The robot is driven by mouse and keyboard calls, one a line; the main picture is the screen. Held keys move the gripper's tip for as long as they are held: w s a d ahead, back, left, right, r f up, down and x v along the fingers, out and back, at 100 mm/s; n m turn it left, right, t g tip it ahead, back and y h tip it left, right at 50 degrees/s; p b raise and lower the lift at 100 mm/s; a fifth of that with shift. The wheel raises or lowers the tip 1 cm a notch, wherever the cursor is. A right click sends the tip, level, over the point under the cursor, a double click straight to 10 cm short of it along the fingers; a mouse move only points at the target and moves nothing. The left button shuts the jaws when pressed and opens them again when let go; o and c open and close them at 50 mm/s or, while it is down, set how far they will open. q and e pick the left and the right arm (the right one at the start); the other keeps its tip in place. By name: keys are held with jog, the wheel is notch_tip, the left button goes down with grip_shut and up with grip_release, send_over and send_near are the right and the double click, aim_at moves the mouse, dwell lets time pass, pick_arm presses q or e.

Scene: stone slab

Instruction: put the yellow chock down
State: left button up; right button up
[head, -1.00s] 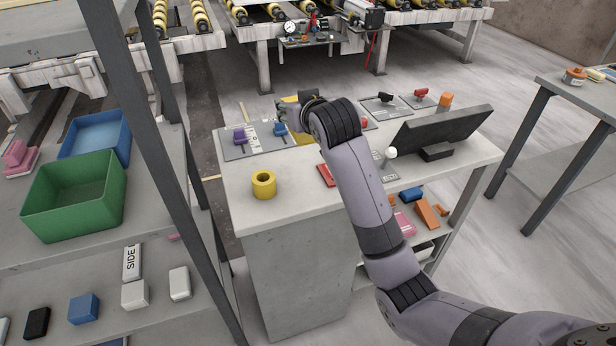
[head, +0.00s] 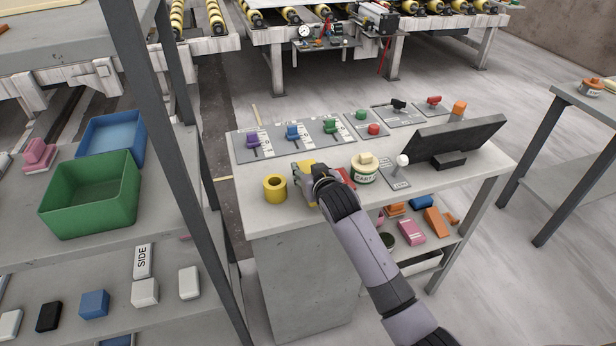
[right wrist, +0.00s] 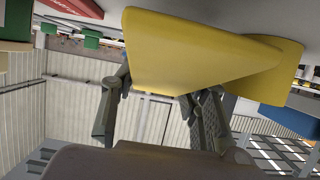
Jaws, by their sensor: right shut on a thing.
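The yellow chock (right wrist: 195,55) is a smooth wedge-like block that fills the upper middle of the right wrist view. My right gripper (right wrist: 160,100) is shut on it, with a finger at each side. In the head view the right gripper (head: 304,172) is over the front part of the console top, just right of a yellow ring (head: 275,188). Only a small yellow piece of the chock (head: 312,163) shows there, mostly hidden by the gripper. I cannot tell whether the chock touches the top. My left gripper is not in view.
The console top (head: 262,215) holds a purple lever (head: 253,141), blue lever (head: 293,132) and green lever (head: 330,126) behind the gripper. A labelled tin (head: 365,173) and a white-knobbed lever (head: 402,161) stand right. A dark screen (head: 455,140) is farther right. A shelf post (head: 180,170) stands left.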

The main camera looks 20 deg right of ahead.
jog(key=shift+f, duration=1.15)
jog(key=shift+f, duration=0.1)
jog(key=o, duration=1.2)
